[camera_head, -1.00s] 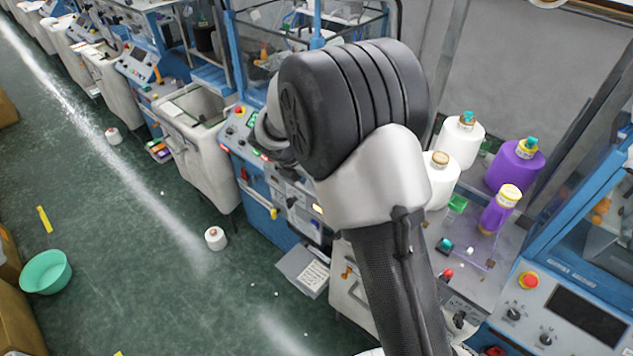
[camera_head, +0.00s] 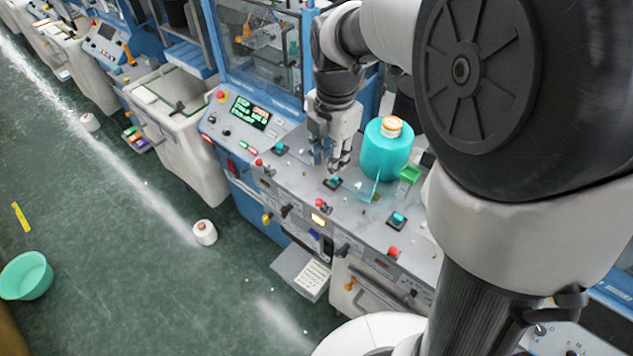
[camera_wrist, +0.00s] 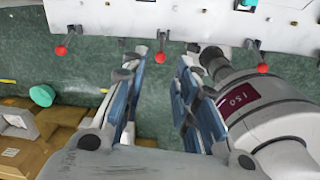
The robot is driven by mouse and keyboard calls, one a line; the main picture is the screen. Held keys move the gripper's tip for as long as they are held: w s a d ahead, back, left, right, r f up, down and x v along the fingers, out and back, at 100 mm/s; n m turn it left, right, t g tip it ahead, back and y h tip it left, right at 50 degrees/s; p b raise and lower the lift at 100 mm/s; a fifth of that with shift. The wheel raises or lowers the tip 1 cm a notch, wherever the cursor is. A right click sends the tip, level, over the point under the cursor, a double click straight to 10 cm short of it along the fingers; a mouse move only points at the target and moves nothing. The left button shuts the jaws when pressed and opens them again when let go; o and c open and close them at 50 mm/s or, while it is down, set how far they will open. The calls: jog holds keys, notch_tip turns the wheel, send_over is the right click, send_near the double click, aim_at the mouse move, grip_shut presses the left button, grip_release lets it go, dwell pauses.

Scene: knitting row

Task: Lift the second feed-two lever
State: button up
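Three red-knobbed levers stand along the front edge of the grey machine top: a far one (camera_head: 259,162), a middle one (camera_head: 320,203) and a near one (camera_head: 393,251). No readable label tells which is the second feed-two lever. My gripper (camera_head: 341,168) points down over the machine top, behind the middle lever, beside a teal cone. In the wrist view my gripper (camera_wrist: 160,90) is open, with its blue-padded fingers apart and nothing held. There a red knob (camera_wrist: 160,57) appears near the fingertips, between them; contact cannot be told. Other red knobs lie to its left (camera_wrist: 61,50) and right (camera_wrist: 262,68).
The teal cone (camera_head: 387,155) stands close right of my gripper. Teal buttons (camera_head: 397,219) and a clear upright guard (camera_head: 374,186) sit on the machine top. A control panel (camera_head: 245,113) lies to the left. Open green floor (camera_head: 130,260) holds a white cone (camera_head: 205,232) and a bowl (camera_head: 27,276).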

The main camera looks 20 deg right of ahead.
aim_at(322, 204)
jog(key=f, duration=1.1)
jog(key=a+f, duration=0.1)
jog(key=f, duration=0.4)
jog(key=shift+a+f, duration=0.1)
jog(key=shift+f, duration=0.2)
grip_shut()
